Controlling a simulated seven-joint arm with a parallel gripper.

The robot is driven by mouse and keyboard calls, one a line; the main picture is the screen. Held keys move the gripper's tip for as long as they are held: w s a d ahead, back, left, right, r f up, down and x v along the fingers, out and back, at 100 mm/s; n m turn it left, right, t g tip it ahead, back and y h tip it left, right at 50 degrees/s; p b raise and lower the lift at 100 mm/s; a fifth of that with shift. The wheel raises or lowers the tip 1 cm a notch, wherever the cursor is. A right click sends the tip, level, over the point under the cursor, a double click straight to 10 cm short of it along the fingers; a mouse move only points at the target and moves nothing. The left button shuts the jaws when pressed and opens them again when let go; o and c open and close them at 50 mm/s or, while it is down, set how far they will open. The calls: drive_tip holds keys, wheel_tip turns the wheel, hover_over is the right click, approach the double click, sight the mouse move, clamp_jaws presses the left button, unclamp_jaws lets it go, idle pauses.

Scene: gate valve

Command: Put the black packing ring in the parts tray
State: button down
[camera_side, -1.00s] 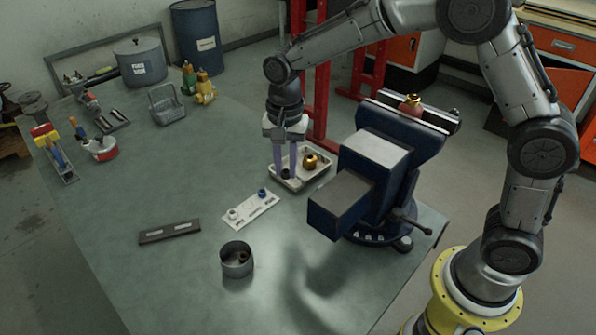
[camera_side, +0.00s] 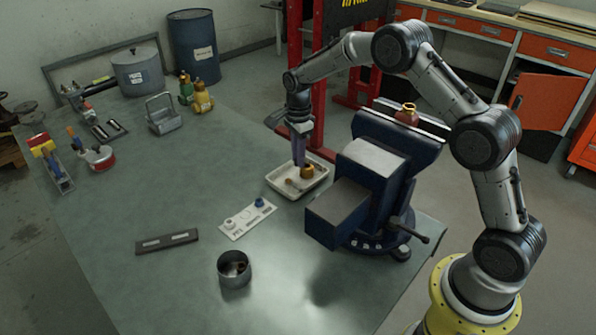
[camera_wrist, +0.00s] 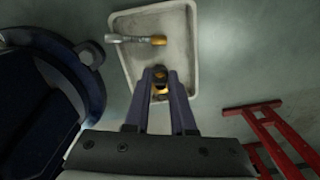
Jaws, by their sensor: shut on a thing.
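My gripper (camera_side: 301,163) points down over the parts tray (camera_side: 279,183), a pale shallow tray left of the vise. In the wrist view my gripper (camera_wrist: 160,76) has its fingers a small gap apart, shut on a small dark piece at the tips. It appears to be the black packing ring (camera_wrist: 160,70), but it is mostly hidden. A brass piece (camera_side: 308,172) in the tray is just right of the fingertips. It shows between the fingers in the wrist view. A brush-like piece (camera_wrist: 135,39) with a brass end also lies in the tray (camera_wrist: 125,20).
The blue vise (camera_side: 375,170) stands close right of the tray. In front are a white plate (camera_side: 247,218) with small fittings, a round metal cup (camera_side: 235,268) and a dark bar (camera_side: 167,242). The red stand (camera_side: 318,120) is behind. The table's left middle is clear.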

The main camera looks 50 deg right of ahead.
sight(298, 179)
drive_tip(key=shift+f, duration=2.55)
drive_tip(key=shift+f, duration=0.1)
drive_tip(key=c, duration=0.8)
unclamp_jaws()
drive_tip(key=shift+o, duration=0.2)
